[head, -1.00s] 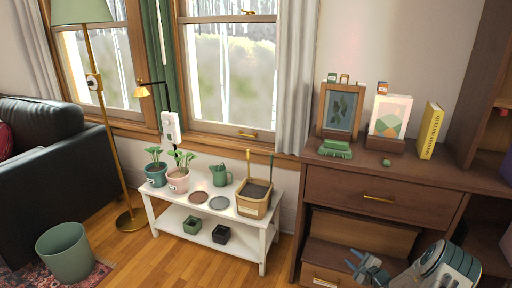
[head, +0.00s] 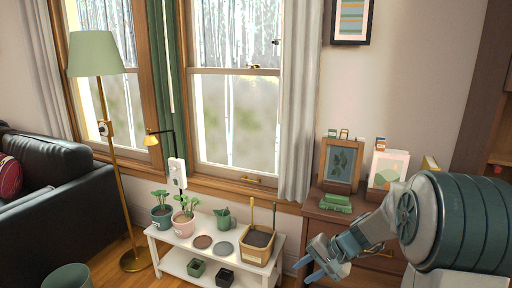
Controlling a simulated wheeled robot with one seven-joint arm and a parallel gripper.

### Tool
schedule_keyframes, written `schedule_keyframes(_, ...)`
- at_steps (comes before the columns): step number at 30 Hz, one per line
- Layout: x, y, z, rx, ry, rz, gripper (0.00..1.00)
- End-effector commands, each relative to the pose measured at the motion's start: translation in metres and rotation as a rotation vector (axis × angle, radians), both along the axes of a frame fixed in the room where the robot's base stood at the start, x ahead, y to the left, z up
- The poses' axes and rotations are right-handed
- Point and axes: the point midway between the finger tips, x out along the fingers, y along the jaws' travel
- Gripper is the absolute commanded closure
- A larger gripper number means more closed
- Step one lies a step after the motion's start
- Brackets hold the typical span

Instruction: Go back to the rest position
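My gripper (head: 318,264) is in the lower middle right of the head view, in front of the dresser. Its blue-grey fingers look spread apart, with nothing seen between them. My arm is raised and bent, and its large grey and teal links fill the lower right. The gripper is apart from the white bench (head: 176,264), to the right of it.
The bench holds two potted plants, saucers, a green watering can (head: 225,218) and a tool basket (head: 257,245). The wooden dresser (head: 325,215) bears a framed leaf picture (head: 338,160) and a green object (head: 335,203). A floor lamp (head: 118,170) and black sofa (head: 75,200) stand left.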

Motion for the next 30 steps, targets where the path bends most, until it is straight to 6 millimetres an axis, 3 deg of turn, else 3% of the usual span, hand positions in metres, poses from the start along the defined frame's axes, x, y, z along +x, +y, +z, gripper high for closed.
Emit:
schedule_keyframes(1, -0.016, 0.007, 0.024, -0.050, -0.009, 0.042, 0.67)
schedule_keyframes(3, -0.037, 0.012, 0.043, -0.115, -0.014, 0.092, 0.67)
schedule_keyframes(15, -0.154, 0.011, 0.133, -0.496, -0.091, 0.315, 0.67)
schedule_keyframes(21, -0.196, -0.002, 0.160, -0.653, -0.152, 0.379, 0.67)
schedule_keyframes(30, -0.216, -0.013, 0.169, -0.740, -0.189, 0.408, 0.67)
